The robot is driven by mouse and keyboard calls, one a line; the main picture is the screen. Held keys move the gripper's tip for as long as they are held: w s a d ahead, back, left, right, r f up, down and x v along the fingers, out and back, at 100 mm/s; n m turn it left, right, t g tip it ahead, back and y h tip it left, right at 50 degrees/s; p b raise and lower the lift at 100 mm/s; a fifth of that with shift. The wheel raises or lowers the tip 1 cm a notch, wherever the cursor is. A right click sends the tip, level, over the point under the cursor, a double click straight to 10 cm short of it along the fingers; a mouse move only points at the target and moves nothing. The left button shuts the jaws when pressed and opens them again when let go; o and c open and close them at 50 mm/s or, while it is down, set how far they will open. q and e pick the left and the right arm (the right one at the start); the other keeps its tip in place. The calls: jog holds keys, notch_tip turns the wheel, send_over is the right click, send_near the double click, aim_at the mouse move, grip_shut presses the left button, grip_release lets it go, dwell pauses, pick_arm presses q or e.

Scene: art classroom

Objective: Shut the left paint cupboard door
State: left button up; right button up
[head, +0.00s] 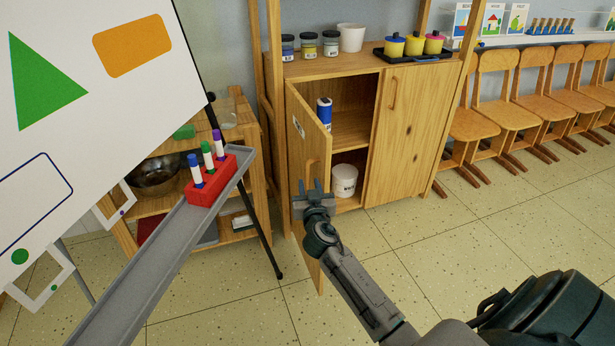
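The wooden paint cupboard (330,69) stands against the wall. The gripper and forearm hide part of the door's lower half. My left gripper is not in view.
Inside the cupboard are a blue bottle (324,112) and a white tub (344,181). Jars and a paint tray (415,57) stand on top. A whiteboard easel with a grey ledge (165,250) stands at left. Chairs (508,101) line the right wall.

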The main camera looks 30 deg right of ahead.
aim_at(308, 179)
jog(key=shift+x, duration=2.05)
grip_shut()
